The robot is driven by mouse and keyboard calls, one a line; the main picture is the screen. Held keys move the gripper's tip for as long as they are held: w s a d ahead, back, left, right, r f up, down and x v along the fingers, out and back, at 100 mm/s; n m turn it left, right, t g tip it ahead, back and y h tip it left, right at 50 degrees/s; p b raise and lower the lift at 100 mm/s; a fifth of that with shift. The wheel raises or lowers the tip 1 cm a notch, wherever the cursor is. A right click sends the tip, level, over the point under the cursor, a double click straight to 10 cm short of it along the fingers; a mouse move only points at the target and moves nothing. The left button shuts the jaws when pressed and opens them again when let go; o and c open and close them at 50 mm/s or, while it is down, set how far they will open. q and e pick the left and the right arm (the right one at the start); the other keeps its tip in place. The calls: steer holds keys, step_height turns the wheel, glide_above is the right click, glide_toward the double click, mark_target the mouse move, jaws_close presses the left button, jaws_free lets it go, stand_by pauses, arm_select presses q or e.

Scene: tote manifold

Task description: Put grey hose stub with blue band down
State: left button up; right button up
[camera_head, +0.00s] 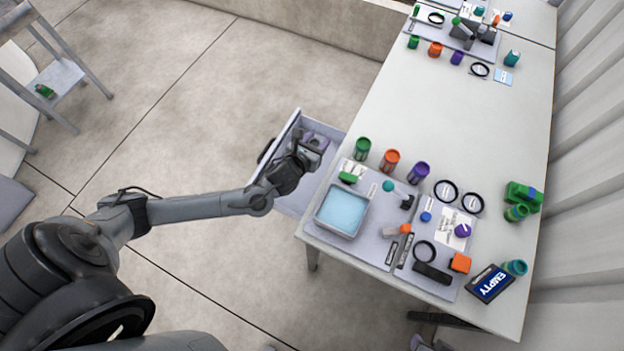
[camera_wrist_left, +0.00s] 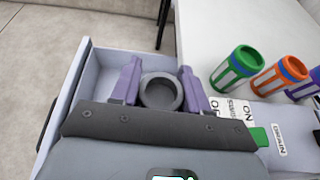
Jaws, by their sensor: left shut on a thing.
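The grey hose stub (camera_wrist_left: 161,92) shows in the left wrist view as a round, open-topped grey ring seen from above. My left gripper (camera_wrist_left: 159,80) is shut on it, with one purple finger on each side. Its blue band is not visible from here. In the head view my left gripper (camera_head: 316,145) is over the open drawer (camera_head: 291,128), and the stub is hard to make out there. The drawer's pale wall (camera_wrist_left: 91,75) also shows in the wrist view. I cannot tell whether the stub touches the drawer floor.
The drawer sticks out from the left side of the white table (camera_head: 420,120). Green (camera_head: 362,148), orange (camera_head: 390,160) and purple (camera_head: 419,173) containers stand near it. A blue-bottomed tray (camera_head: 342,210) and small parts are at the front. The table's middle is clear.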

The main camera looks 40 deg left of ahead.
arm_select(q)
steer(key=shift+n+y, duration=0.3)
steer(key=a+f+b, duration=0.1)
steer(key=f, duration=0.2)
steer(key=a+f+b, duration=0.1)
steer(key=f, duration=0.3)
steer(key=s+a+f+b, duration=0.1)
steer(key=f, duration=0.2)
steer(key=shift+a+f+b, duration=0.2)
steer(key=shift+b, duration=0.2)
steer(key=shift+f+b, duration=0.75)
steer(key=shift+f, duration=1.65)
arm_select(e)
step_height(320, 180, down, 6)
steer(key=shift+w+a+f, duration=0.15)
steer(key=shift+w+a, duration=0.05)
steer(key=shift+w, duration=0.05)
arm_select(q)
steer(key=shift+f, duration=0.15)
steer(key=o, duration=1)
steer(key=shift+o, duration=0.2)
steer(key=shift+s+r, duration=0.2)
steer(key=shift+r, duration=0.05)
steer(key=shift+p+v, duration=1.2)
steer(key=shift+v, duration=2.3)
arm_select(e)
steer(key=shift+r, duration=1.2)
